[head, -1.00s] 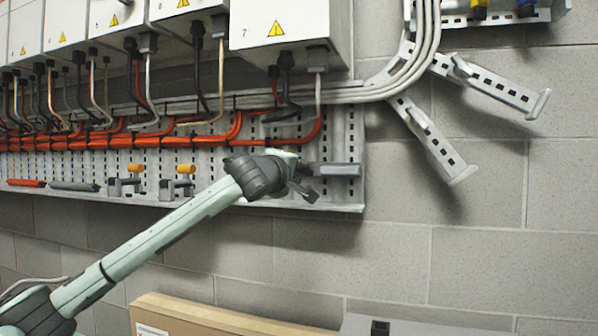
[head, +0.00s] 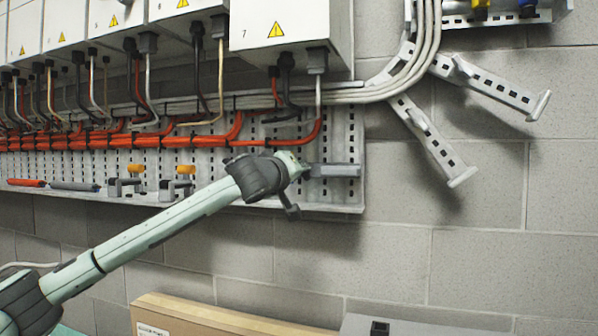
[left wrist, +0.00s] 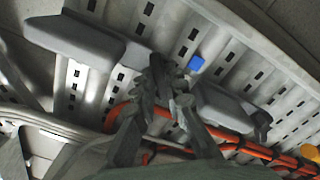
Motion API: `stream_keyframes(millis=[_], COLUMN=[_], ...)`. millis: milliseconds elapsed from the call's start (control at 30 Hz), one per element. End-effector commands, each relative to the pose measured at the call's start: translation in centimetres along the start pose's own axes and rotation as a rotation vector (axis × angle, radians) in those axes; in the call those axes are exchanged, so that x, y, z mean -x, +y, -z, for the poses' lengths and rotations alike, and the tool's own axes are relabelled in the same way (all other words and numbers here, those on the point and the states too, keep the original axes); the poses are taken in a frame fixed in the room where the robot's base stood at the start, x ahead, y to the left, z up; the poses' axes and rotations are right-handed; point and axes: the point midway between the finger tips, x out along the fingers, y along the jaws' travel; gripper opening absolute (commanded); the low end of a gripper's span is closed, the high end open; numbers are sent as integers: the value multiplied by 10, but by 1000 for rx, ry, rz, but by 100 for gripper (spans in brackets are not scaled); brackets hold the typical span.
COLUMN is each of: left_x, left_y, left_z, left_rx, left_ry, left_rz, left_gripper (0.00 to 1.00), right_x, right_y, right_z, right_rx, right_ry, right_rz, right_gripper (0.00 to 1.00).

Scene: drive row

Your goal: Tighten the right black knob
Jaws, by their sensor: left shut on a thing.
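My left gripper (head: 294,186) is at the right end of the perforated metal panel (head: 345,130), at the end of the pale green arm. In the left wrist view, its dark fingers (left wrist: 165,75) are closed together against the panel, between two grey blocks. The right black knob is mostly hidden between the fingers, and its outline cannot be made out. One grey block (head: 335,170) sticks out just right of the gripper; it also shows in the wrist view (left wrist: 75,38). My right gripper is not in view.
Orange cables (head: 180,140) run along the panel above the gripper. White numbered boxes (head: 290,25) hang over them. Clamps with orange knobs (head: 185,169) are to the left. A small blue piece (left wrist: 195,63) is near the fingers. A cardboard box (head: 200,315) is below.

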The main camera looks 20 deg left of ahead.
Motion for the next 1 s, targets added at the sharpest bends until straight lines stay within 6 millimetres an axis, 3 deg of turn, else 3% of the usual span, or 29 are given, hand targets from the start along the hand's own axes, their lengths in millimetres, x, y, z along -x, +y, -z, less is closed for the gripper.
stream_keyframes(millis=[400, 433, 600, 1000], left_x=[0, 0, 0, 9], left_y=[0, 0, 0, -1], left_z=[1, 1, 1, 1], left_rx=[-11, -11, -10, -9], left_ry=[3, 3, 2, 1], left_rz=[-1, -1, -1, 0], left_gripper=[0, 12, 32, 32], right_x=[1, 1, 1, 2], right_y=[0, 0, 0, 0], right_z=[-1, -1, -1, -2], right_rx=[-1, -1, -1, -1], right_ry=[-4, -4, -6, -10], right_rz=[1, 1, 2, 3], right_gripper=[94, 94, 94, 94])
